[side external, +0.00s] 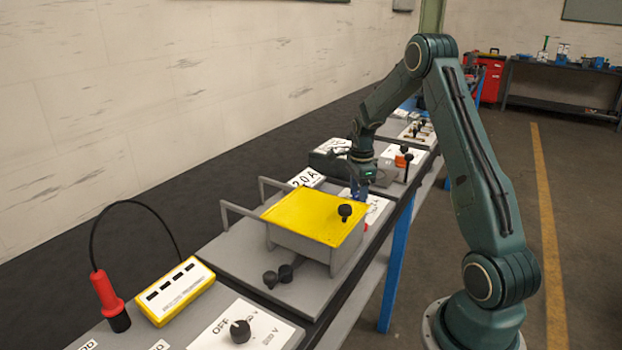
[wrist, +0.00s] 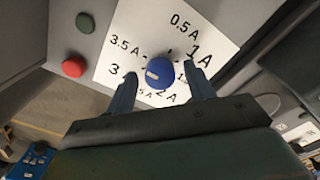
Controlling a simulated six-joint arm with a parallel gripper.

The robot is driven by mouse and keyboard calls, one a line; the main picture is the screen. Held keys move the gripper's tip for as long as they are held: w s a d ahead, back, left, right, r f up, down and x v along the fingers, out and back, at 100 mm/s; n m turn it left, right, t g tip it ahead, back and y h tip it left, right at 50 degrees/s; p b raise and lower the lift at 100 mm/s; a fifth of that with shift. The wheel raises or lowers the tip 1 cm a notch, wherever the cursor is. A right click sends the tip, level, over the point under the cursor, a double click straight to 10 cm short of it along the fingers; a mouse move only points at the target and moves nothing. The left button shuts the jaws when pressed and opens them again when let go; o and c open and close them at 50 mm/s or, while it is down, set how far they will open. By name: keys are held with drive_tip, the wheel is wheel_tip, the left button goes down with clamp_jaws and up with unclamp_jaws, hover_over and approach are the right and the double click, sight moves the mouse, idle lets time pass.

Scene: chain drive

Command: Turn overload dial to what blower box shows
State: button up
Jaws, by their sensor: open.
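The overload dial (wrist: 160,72) is a round blue knob with a white mark on its lower left side. It sits on a white plate (wrist: 118,58) printed with amp values from 0.5 A to 3.5 A; the mark faces roughly between 3 and the partly hidden value below it. My gripper (wrist: 160,85) is open, with one blue finger on each side of the knob; I cannot tell whether they touch it. In the side view my gripper (side external: 360,192) is over the plate (side external: 377,209), and the dial is hidden. A white card (side external: 307,178) there seems to read 2.0 A.
A grey box with a yellow top (side external: 312,216) and black knob stands close in front of my gripper. Red (wrist: 75,67) and green (wrist: 85,23) buttons lie left of the dial. A yellow meter (side external: 174,291) and red-handled probe (side external: 110,300) are nearer the camera.

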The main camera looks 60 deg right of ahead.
drive_tip(key=c, duration=1)
drive_tip(key=shift+o, duration=0.2)
